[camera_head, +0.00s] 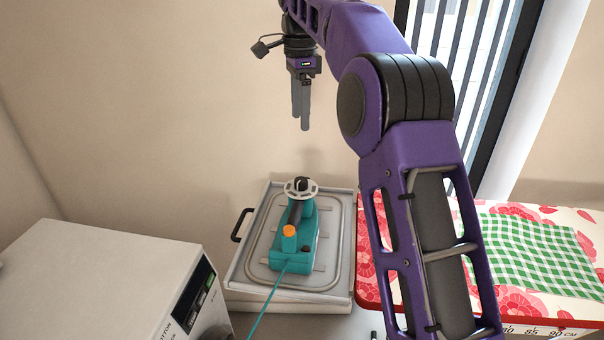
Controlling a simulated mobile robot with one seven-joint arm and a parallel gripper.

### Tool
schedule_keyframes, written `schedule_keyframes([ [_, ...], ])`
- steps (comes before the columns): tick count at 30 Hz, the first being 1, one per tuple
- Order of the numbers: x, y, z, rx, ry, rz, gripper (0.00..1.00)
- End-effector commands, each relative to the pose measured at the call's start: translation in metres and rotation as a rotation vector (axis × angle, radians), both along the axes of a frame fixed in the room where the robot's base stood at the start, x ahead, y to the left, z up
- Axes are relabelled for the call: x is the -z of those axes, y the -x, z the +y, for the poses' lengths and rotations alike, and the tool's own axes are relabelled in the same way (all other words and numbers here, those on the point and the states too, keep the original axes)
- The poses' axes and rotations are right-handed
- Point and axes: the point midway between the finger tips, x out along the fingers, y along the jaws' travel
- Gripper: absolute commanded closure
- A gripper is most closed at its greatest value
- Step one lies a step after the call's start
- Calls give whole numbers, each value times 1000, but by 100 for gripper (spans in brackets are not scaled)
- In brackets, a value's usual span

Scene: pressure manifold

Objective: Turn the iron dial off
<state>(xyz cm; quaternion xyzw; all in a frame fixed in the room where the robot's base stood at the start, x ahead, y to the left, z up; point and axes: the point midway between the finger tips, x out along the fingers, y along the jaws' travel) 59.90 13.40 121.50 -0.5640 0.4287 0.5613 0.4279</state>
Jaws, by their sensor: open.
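A teal iron-like appliance (296,254) with a cord sits on a grey tray-like surface (339,235) in the head view, low in the middle. A round orange knob (290,231) stands up on its near part. A pale round disc (301,189) with a dark centre is at its far end. I cannot tell for certain which of the two is the dial, nor read any setting. My gripper (301,124) hangs fingers down, open and empty, well above the appliance and apart from it. Its fingers overlap from this angle.
A white box-like machine (110,280) stands at the lower left. A flowered ironing surface (540,225) with a green checked cloth (545,252) lies at the right. A black handle (241,225) juts from the tray's left side. The space above the appliance is clear.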

Motion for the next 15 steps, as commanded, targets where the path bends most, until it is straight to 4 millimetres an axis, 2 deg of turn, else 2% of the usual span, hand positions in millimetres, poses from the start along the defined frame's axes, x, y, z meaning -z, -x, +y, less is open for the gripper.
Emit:
schedule_keyframes([
  [15,109,1,-1,0,-3,6,28],
])
